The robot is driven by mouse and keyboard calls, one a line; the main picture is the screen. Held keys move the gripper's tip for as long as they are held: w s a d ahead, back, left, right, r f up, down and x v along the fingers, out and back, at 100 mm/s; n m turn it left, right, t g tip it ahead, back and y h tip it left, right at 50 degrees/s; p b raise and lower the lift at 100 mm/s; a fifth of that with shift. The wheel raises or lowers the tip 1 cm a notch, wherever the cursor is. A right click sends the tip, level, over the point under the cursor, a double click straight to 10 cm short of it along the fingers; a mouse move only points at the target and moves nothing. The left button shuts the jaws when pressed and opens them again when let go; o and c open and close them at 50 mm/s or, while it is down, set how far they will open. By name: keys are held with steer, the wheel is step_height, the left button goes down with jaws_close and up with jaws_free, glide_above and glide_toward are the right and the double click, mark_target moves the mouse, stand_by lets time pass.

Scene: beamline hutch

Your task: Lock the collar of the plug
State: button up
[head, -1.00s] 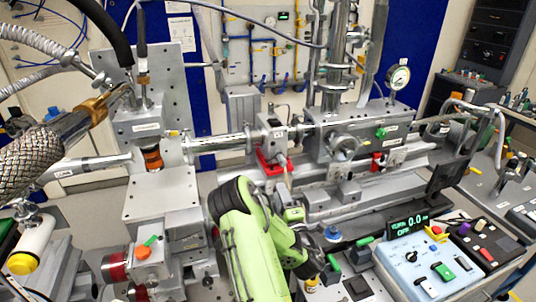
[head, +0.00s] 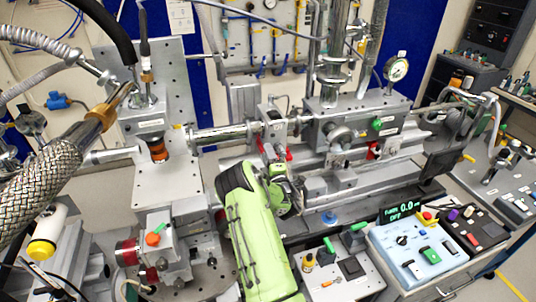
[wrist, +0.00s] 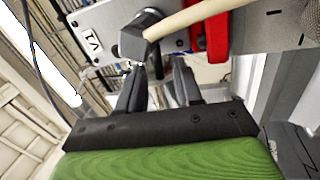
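In the wrist view a grey, faceted plug (wrist: 138,38) with a thick cream cable (wrist: 190,14) sits against a metal plate labelled V1 (wrist: 90,40). Which part of it is the collar, and whether it is locked, I cannot tell. My gripper (wrist: 159,75) has two dark fingers with a gap between them, their tips just below the plug. Whether a finger touches it is unclear. In the head view my gripper (head: 272,165) is at the upright valve block (head: 271,122) on the beam pipe. My green arm and gripper hide the plug there.
A red part (wrist: 207,35) stands close right of the plug in the wrist view. In the head view a grey chamber (head: 350,122) with a gauge stands to the right. A blue control box (head: 415,252) and a switch panel (head: 340,282) are in front.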

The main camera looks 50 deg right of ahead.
mark_target(278, 135)
jaws_close()
steer(key=r+m, duration=0.1)
steer(key=m, duration=0.2)
steer(key=r+m+g+h+b, duration=0.1)
steer(key=m, duration=0.1)
steer(key=m+h+b, duration=0.1)
steer(key=m, duration=0.2)
steer(key=shift+s+d+r+m+g, duration=0.2)
steer(key=shift+d+r+m+g, duration=0.1)
steer(key=shift+r, duration=0.1)
steer(key=m, duration=0.1)
steer(key=r+m, duration=0.1)
steer(key=m, duration=0.1)
steer(key=d+m+g, duration=0.1)
steer(key=m, duration=0.1)
steer(key=shift+s+d+r, duration=0.1)
steer(key=shift+s+r, duration=0.05)
steer(key=shift+s, duration=0.2)
steer(key=shift+s+d+r+m+g+b, duration=0.15)
steer(key=shift+d+m+b, duration=0.1)
steer(key=shift+m+b, duration=0.55)
steer(key=shift+s+d+r+m+g+b, duration=0.1)
steer(key=shift+s+d+m+g+b, duration=0.25)
steer(key=shift+m, duration=0.65)
steer(key=shift+w+d+r+m+b, duration=0.1)
steer(key=shift+d+m+b, duration=0.1)
steer(key=shift+m+b, duration=0.65)
jaws_free()
